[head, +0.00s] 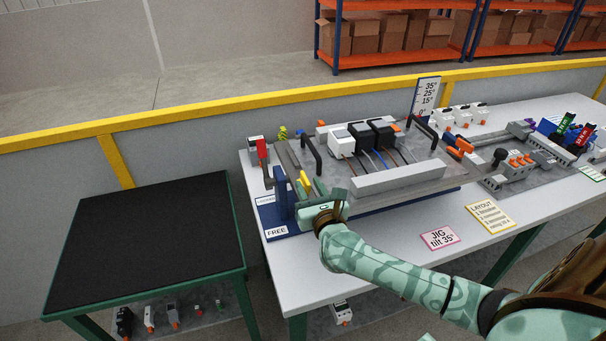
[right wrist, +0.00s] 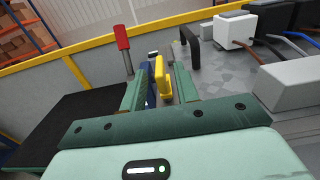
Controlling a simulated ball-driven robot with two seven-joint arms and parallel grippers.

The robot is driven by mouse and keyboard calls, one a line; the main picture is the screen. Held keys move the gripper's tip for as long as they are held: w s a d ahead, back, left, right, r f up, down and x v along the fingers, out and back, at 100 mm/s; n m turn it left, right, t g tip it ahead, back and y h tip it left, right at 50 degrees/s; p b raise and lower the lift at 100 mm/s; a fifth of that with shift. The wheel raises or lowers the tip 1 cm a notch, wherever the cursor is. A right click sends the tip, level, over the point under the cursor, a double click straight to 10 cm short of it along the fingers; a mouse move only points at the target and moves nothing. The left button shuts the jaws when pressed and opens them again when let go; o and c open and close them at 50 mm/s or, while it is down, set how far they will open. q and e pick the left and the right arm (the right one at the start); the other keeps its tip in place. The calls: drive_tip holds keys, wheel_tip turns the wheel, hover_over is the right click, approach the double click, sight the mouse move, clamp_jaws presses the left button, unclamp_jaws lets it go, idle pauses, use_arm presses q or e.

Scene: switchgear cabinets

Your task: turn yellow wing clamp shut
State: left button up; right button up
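The yellow wing clamp (head: 304,180) is at the left end of the tilted jig, beside a blue upright (head: 283,197). In the right wrist view the yellow wing (right wrist: 160,76) stands upright between my right gripper's two green fingers. My right gripper (head: 310,188) is open, with a visible gap between the wing and the right finger; contact on the left side is hard to tell. The blue base carries a FREE label (head: 277,232) at the front and another label, apparently LOCKED (head: 266,200), further back. The clamp's lower part is hidden by the gripper.
A red-handled lever (head: 262,150) stands just left of the jig plate (head: 405,186). Black handles (head: 311,152), cabled devices (head: 342,141) and a grey duct (head: 398,178) are on the plate. A black-topped table (head: 145,235) stands left, its top clear.

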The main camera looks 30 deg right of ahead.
sight(302, 172)
drive_tip(key=x, duration=0.5)
drive_tip(key=shift+w, duration=0.25)
drive_tip(key=shift+c, duration=0.3)
clamp_jaws()
